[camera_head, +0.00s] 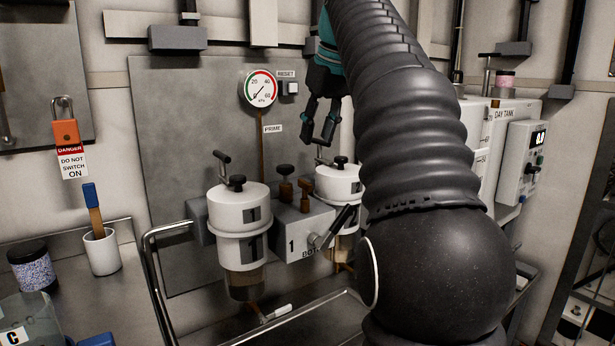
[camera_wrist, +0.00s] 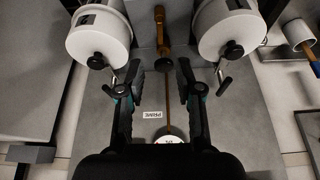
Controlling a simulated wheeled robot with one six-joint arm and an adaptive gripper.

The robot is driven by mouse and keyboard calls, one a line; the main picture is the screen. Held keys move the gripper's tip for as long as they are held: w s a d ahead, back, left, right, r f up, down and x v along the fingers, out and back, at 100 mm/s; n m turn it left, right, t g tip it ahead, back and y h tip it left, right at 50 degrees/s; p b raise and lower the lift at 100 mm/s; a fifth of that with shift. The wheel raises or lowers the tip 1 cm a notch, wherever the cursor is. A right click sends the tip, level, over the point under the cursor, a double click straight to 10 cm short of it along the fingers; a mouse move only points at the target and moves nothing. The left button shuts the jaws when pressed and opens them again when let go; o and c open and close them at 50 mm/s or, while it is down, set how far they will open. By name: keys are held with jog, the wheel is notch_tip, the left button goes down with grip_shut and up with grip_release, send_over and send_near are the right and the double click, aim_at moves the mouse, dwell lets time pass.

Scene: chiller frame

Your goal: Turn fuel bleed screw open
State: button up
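Two white filter canisters stand on the grey panel, canister 1 (camera_head: 238,213) and canister 2 (camera_head: 338,183). Each top carries a black knob and a dark T-shaped handle: handle 1 (camera_head: 221,158) and handle 2 (camera_head: 321,160). No label tells which part is the fuel bleed screw. My gripper (camera_head: 319,141) is just above handle 2 in the head view. In the wrist view my gripper (camera_wrist: 160,68) is open, with nothing between its fingers. There handle 2 (camera_wrist: 121,89) is beside the left finger, and handle 1 (camera_wrist: 221,79) is apart at the right.
A lever block (camera_head: 299,230) with brown-stemmed knobs sits between the canisters. A pressure gauge (camera_head: 261,88) and a reset button (camera_head: 290,88) are on the panel. A metal rail (camera_head: 155,270) runs in front. My arm hides much of the right side.

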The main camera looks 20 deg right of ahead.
aim_at(305, 181)
jog(key=b+x, duration=0.2)
jog(key=x, duration=0.9)
jog(key=shift+f, duration=0.1)
grip_shut()
